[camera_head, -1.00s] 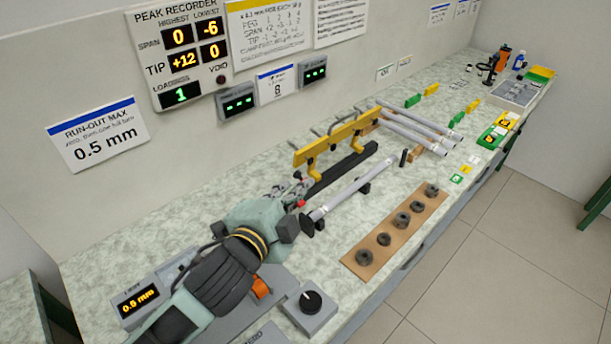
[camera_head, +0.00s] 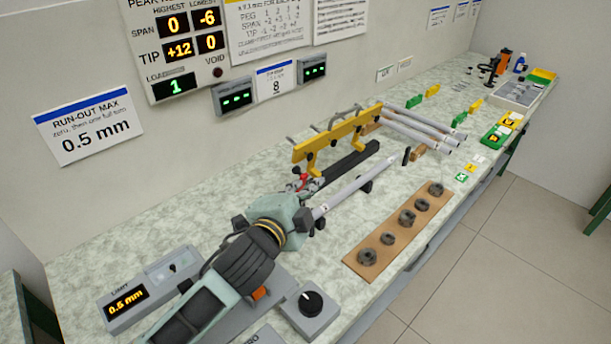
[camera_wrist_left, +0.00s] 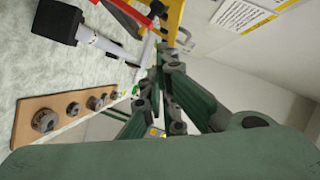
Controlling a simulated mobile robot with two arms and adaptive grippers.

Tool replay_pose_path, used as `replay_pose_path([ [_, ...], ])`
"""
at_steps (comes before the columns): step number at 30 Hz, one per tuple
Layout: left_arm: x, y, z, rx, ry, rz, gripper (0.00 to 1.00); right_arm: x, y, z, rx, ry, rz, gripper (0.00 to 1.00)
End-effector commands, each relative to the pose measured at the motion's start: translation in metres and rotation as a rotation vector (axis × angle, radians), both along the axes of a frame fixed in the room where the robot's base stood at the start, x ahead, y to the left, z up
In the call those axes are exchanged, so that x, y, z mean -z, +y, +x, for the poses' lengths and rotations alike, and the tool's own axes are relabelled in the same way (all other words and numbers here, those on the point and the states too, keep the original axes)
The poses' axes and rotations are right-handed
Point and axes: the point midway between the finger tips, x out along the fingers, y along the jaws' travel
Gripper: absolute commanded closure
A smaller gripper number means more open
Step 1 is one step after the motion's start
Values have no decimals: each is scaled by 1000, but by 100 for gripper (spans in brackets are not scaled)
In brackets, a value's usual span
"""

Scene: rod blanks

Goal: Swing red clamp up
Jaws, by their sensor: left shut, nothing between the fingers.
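The red clamp (camera_head: 302,181) is a small red and silver piece at the near end of the black rail, below the yellow rack. My left gripper (camera_head: 280,209) is just short of it in the head view, with its fingers mostly hidden by my wrist. In the left wrist view the fingers (camera_wrist_left: 165,68) are shut together and hold nothing. A red bar (camera_wrist_left: 128,10), seemingly part of the clamp, shows at the top edge there, apart from the fingertips. The clamp's exact tilt is too small to tell. My right gripper is not in view.
A silver rod (camera_head: 345,194) lies close on the right of the clamp. The yellow rack (camera_head: 338,136) stands behind. A brown board (camera_head: 388,250) with several dark collars, a grey knob box (camera_head: 310,306) and a limit box (camera_head: 150,288) are nearby. The bench between rack and limit box is clear.

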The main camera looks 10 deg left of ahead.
Motion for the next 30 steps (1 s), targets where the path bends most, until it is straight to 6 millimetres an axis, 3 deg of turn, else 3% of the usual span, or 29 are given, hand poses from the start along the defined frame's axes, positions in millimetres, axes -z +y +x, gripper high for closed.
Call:
replay_pose_path([
  [6, 9, -3, 43, -2, 1, 3, 100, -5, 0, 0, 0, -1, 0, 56],
  [12, 20, 11, 61, -1, 0, 2, 100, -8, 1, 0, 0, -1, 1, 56],
  [26, 24, 15, 66, 0, 0, 0, 100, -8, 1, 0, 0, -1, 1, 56],
  [30, 19, 19, 69, 0, 15, -20, 100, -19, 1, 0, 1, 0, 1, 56],
])
